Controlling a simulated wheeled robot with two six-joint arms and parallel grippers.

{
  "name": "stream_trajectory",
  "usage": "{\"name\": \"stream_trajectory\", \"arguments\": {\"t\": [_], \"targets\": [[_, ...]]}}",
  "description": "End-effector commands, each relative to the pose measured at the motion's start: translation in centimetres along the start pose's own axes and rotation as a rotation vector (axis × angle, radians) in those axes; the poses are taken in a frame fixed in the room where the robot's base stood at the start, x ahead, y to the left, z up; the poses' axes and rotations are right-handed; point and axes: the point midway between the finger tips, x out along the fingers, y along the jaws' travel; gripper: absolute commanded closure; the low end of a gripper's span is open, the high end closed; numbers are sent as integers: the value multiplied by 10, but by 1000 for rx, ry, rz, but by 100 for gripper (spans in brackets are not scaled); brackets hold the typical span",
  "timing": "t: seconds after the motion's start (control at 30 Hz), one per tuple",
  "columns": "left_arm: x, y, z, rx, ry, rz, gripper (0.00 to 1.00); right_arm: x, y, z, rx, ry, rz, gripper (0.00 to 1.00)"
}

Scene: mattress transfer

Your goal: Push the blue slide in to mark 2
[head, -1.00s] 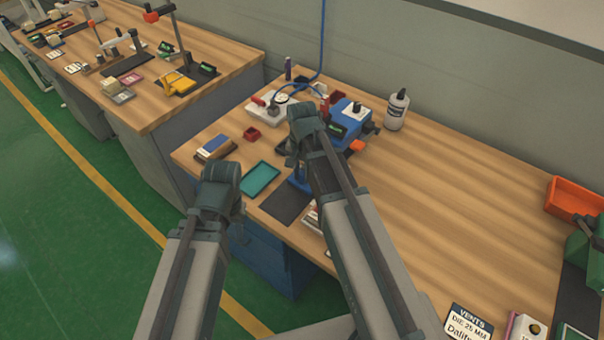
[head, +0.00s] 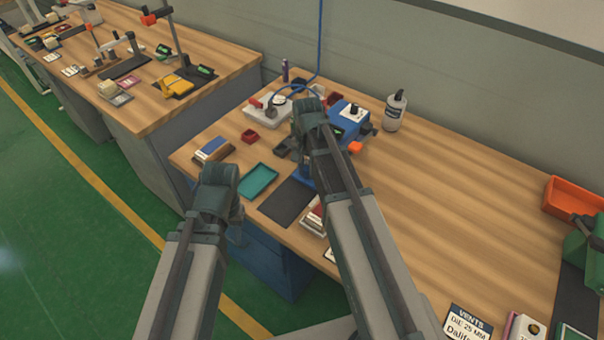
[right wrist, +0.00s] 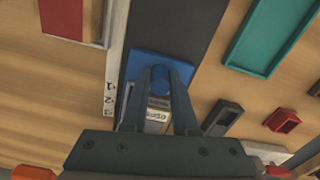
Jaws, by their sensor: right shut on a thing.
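The blue slide (right wrist: 160,60) lies flat below my right gripper (right wrist: 161,75) in the right wrist view. The gripper is shut on the slide's round blue knob (right wrist: 160,82). A pale scale strip with marks 1, 2 and 3 (right wrist: 109,99) runs along the slide's left side. Exactly which mark the slide meets I cannot tell. In the head view a bit of the slide (head: 303,172) shows at the blue machine (head: 352,117), and my right arm hides much of it. My left gripper (head: 235,234) hangs beyond the table's front edge, holding nothing visible; its jaws are unclear.
A black mat (head: 288,201) lies in front of the machine, with a teal tray (head: 258,181) left of it. The table right of the machine is mostly clear.

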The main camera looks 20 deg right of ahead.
Motion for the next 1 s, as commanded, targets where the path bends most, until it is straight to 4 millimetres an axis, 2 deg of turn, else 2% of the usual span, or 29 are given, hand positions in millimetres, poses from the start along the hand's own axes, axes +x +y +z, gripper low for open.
{"name": "stream_trajectory", "arguments": {"t": [0.17, 0.2, 0.33, 0.77, 1.0], "targets": [[0, 0, 0, 0, 0, 0, 60, 0, 0, 2, 0, 0, 0, 100], [0, 0, 0, 0, 0, 0, 60, 0, 0, 2, 0, 0, 0, 66], [0, 0, 0, 0, 0, 0, 60, 0, 0, 2, 0, 0, 0, 43], [-4, 0, 0, 0, 0, 0, 60, -4, 0, 2, 0, 0, 0, 43], [-24, -2, 1, 0, 0, 0, 60, -24, 0, 2, 0, 0, 0, 43]]}}
